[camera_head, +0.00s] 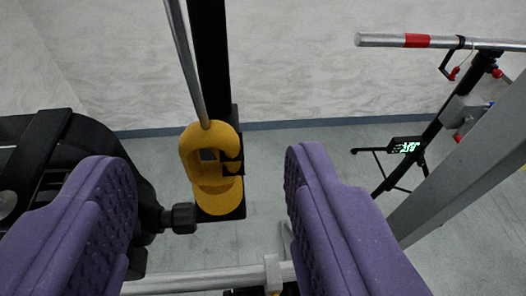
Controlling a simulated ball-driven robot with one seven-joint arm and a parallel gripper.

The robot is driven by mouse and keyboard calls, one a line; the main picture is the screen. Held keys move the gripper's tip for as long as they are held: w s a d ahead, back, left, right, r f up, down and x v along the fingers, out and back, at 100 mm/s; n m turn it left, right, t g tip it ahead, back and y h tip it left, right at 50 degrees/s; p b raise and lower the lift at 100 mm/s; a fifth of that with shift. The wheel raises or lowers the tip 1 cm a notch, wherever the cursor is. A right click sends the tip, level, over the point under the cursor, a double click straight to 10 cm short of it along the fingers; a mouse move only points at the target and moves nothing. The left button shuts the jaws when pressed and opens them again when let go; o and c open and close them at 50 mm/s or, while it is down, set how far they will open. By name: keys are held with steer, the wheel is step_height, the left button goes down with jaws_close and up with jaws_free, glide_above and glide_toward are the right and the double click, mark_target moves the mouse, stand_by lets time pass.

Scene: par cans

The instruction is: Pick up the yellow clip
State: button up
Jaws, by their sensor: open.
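The yellow clip (190,158) is a chunky, hook-shaped piece in the head camera view, a little left of the middle. It is beside a black upright bar, and a thin grey rod comes down to its top. My gripper (212,172) has two purple padded fingers, one at the lower left and one at the lower right. The fingers are wide apart and empty. The clip appears in the gap between them, nearer the left finger and farther from the camera. I cannot tell how far beyond the fingertips it is.
A black rounded lamp housing (75,130) with a knob (180,218) is close on the left. A silver horizontal pipe (200,281) crosses below. At right are a thick grey pole (465,160), a stand with a lit green display (409,147), and a red-banded pipe (385,40).

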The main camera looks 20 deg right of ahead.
mark_target(213, 170)
steer(key=x, duration=0.2)
steer(key=p+x, duration=0.1)
steer(key=x, duration=0.3)
steer(key=shift+w+f+p, duration=0.15)
steer(key=shift+f+p, duration=0.2)
steer(key=shift+p, duration=0.05)
